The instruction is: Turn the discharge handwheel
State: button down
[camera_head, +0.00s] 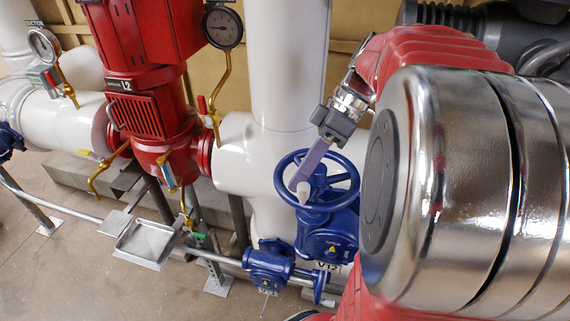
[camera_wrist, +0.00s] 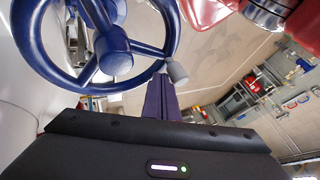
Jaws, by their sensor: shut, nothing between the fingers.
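The blue handwheel (camera_head: 322,208) sits on a blue valve at the white pipe, right of centre in the head view. It is a spoked ring with a pale grey knob (camera_head: 303,191) on its rim. In the wrist view the wheel (camera_wrist: 115,57) fills the upper left, and the grey knob (camera_wrist: 177,72) is at its lower right rim. My gripper (camera_head: 301,182) is shut and empty, with its purple fingers reaching over the wheel's rim. In the wrist view the fingertips (camera_wrist: 159,80) are just left of the knob; I cannot tell whether they touch it.
A red pump (camera_head: 157,120) stands left of the white pipe (camera_head: 288,60). A gauge (camera_head: 222,27) on a brass tube is nearby. A smaller blue gearbox (camera_head: 267,267) sits below the wheel, on the left. A metal tray (camera_head: 145,243) and rail are lower left. Open floor lies left.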

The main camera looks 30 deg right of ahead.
aim_at(316, 188)
jog(key=v, duration=0.7)
dwell(0.4)
